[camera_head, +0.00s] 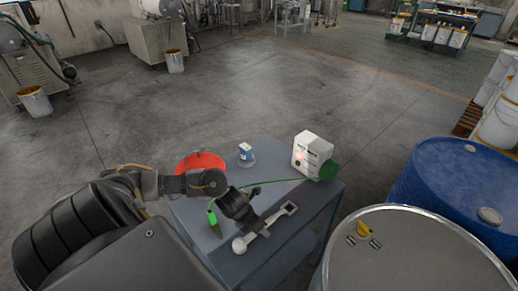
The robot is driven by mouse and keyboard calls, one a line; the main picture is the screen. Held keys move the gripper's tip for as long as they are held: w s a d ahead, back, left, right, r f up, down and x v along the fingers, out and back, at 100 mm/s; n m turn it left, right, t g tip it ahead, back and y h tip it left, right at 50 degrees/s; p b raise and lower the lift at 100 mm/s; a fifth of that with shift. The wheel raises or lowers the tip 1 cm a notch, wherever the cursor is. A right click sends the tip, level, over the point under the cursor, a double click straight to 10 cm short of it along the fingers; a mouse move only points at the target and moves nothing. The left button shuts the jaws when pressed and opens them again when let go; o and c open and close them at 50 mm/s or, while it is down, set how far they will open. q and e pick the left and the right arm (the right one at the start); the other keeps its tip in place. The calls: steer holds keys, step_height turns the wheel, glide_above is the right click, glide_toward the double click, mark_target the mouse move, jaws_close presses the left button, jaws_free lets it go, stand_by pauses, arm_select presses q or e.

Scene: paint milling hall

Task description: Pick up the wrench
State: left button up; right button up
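A grey table (185,222) stands in front of me. A long pale tool (268,227) that looks like the wrench lies slanted near its front edge, with a rounded white end at lower left and a squarish, dark-centred end at upper right. My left arm reaches in from the left. My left gripper (247,221) is dark and points down just above or beside the middle of the tool. Its fingers are too small and dark to tell whether they touch the tool or how far apart they are. My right gripper is not in view.
On the table are a red bowl (209,158), partly behind my arm, a small blue-and-white box (245,150), a white device (312,150) with a green part and cable, and a green object (212,216). Blue (440,185) and grey-topped (420,260) drums stand at right. Open floor lies beyond.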

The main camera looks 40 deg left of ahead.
arm_select(q)
jaws_close()
steer(key=shift+r, duration=0.1)
